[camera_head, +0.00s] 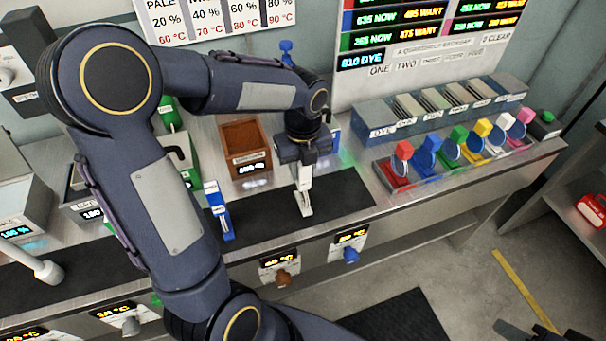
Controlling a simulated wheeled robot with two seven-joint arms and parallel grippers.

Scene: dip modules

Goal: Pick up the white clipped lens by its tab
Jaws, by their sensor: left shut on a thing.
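My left gripper (304,166) points down over the dark mat at the middle of the counter. It is shut on the top of a narrow white upright piece (305,197), which looks like the white clipped lens. Its foot is at or just above the mat; I cannot tell if they touch. The jaws cover its tab, and no lens disc shows clearly. A similar blue upright piece (219,212) stands on the mat to the left. A dark part at the bottom right edge may be my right gripper (523,332), cut off by the frame.
A row of blue lenses with coloured tabs, one white-tabbed (505,121), stands on the right of the counter. A slotted grey rack (375,127) is behind it. A brown box (245,148) stands behind the mat (350,193). Knobs and displays line the counter front.

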